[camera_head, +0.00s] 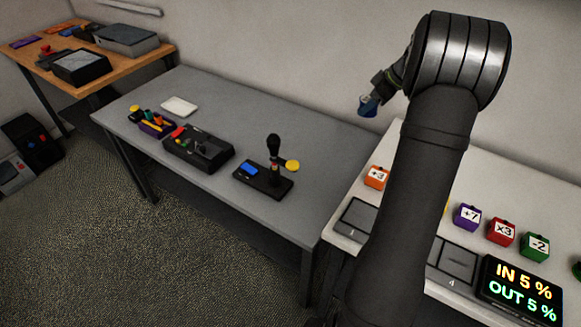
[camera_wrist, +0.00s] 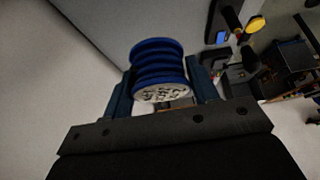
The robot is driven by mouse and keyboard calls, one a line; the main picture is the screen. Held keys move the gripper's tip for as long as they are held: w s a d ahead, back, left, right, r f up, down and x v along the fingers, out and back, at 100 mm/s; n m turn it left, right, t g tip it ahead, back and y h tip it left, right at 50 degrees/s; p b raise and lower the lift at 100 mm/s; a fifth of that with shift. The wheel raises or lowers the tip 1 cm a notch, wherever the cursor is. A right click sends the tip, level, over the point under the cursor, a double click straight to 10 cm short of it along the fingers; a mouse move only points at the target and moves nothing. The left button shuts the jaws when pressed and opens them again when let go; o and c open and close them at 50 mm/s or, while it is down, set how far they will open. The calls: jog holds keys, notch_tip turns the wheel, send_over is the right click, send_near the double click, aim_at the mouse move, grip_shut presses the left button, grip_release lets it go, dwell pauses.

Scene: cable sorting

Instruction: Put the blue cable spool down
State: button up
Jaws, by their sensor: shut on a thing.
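The blue cable spool (camera_wrist: 158,66) is ribbed, with a pale speckled end face. It sits between the two fingers of my gripper (camera_wrist: 160,84) in the wrist view, and the gripper is shut on it. In the head view the spool (camera_head: 368,106) shows small and blue at the tip of my gripper (camera_head: 376,95), held up in the air near the back wall, above the gap between the grey table and the white table. My arm hides part of the white table.
The grey table (camera_head: 300,130) holds a joystick stand (camera_head: 273,165), a black control box (camera_head: 198,148), a purple tray of tools (camera_head: 157,127) and a white pad (camera_head: 179,106). The white table (camera_head: 345,190) holds coloured number blocks (camera_head: 467,217) and a display (camera_head: 520,290).

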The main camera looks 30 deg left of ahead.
jog(key=s+a+n+g, duration=0.2)
jog(key=s+a+n, duration=0.2)
jog(key=s+a, duration=0.6)
notch_tip(320, 180, down, 15)
jog(key=w, duration=0.2)
jog(key=a+f, duration=0.2)
jog(key=a, duration=0.2)
jog(key=s+a+f, duration=0.1)
jog(key=a+f, duration=0.2)
jog(key=s+a+f, duration=0.1)
jog(key=a+f, duration=0.1)
jog(key=a, duration=0.2)
jog(key=shift+s+a+f, duration=0.1)
jog(key=shift+a+f, duration=0.05)
jog(key=shift+a, duration=0.15)
jog(key=shift+f, duration=1.95)
jog(key=shift+f, duration=0.15)
jog(key=o, duration=1.1)
jog(key=shift+c, duration=0.2)
jog(key=v, duration=1.2)
jog(key=shift+a+r, duration=0.25)
